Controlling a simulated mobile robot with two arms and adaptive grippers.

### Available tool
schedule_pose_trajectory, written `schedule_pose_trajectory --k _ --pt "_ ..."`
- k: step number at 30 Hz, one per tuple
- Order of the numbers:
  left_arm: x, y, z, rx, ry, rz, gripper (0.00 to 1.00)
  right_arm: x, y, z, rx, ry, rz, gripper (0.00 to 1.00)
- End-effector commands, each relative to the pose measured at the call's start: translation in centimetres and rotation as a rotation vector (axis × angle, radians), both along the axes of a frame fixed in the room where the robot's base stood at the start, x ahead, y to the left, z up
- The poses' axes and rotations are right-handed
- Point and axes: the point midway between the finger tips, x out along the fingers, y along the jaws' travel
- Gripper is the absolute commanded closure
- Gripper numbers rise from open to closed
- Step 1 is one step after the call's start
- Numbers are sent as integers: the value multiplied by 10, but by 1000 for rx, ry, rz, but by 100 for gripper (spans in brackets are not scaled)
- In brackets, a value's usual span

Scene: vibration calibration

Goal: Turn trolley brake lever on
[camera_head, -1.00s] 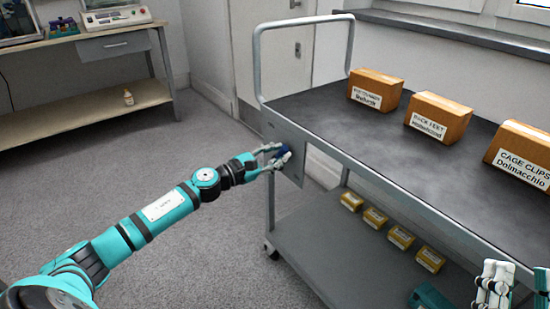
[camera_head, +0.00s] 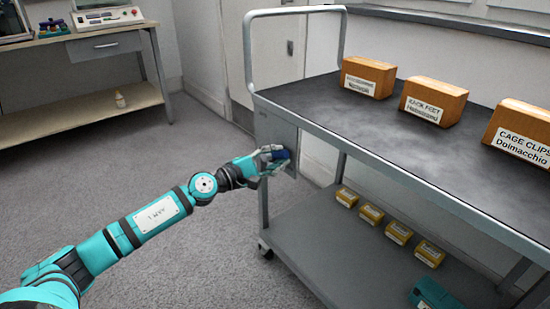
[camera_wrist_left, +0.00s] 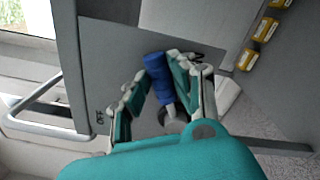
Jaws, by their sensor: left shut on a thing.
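The grey trolley (camera_head: 318,130) stands on the right of the head view, with a side plate (camera_head: 277,128) below its handle end. The blue brake lever (camera_head: 281,154) is on that plate, partly hidden by my fingers. In the left wrist view the blue lever grip (camera_wrist_left: 158,76) lies between the fingers of my left gripper (camera_wrist_left: 150,90), against the right finger. The left gripper (camera_head: 272,158) is shut on the lever. Dark lettering (camera_wrist_left: 99,118) shows on the plate, too small to read surely. My right gripper is not in view.
Labelled cardboard boxes (camera_head: 436,103) stand on the trolley's top shelf. Several small yellow boxes (camera_head: 399,233) and a teal object (camera_head: 435,294) are on the lower shelf. A workbench (camera_head: 85,98) stands at the back left. The carpet (camera_head: 140,165) between is clear.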

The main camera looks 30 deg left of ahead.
Motion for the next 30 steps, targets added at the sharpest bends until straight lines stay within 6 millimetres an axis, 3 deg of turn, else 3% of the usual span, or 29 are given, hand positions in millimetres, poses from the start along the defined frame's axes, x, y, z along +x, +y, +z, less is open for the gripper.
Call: schedule_pose_trajectory --k 13,14,19,30 --pt "-1 -1 -2 17 -4 -1 100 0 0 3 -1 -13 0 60" --pt "-1 -1 -2 17 -3 -2 75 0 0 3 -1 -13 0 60" --pt "0 -1 -2 14 -3 -1 54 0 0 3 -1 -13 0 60" --pt "-5 1 -2 11 -2 -1 54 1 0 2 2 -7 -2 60"
